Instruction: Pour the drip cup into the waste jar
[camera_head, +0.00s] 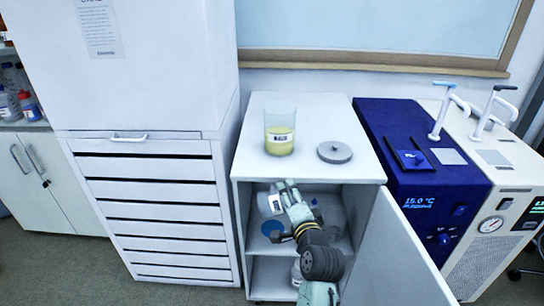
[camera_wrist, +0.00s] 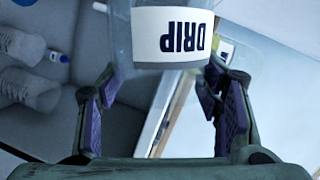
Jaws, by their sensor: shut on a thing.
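The drip cup (camera_wrist: 120,40) is a clear cup with a white label reading DRIP, upside down in the wrist view. My gripper (camera_wrist: 160,78) is shut on it, with a purple-padded finger at each side. In the head view my gripper (camera_head: 284,196) holds the cup (camera_head: 268,203) at the open front of the cabinet, below its top; the cup's tilt and contents are unclear. The waste jar (camera_head: 279,140) is a clear open jar with yellow liquid and a white label, upright on the cabinet top. A grey round lid (camera_head: 334,152) lies to its right.
The white cabinet (camera_head: 309,118) has its door (camera_head: 398,262) swung open at right. Its shelves hold a blue round item (camera_head: 272,228) and other small items, partly hidden by my arm. A blue chiller (camera_head: 425,150) stands right; a drawer unit (camera_head: 150,200) stands left.

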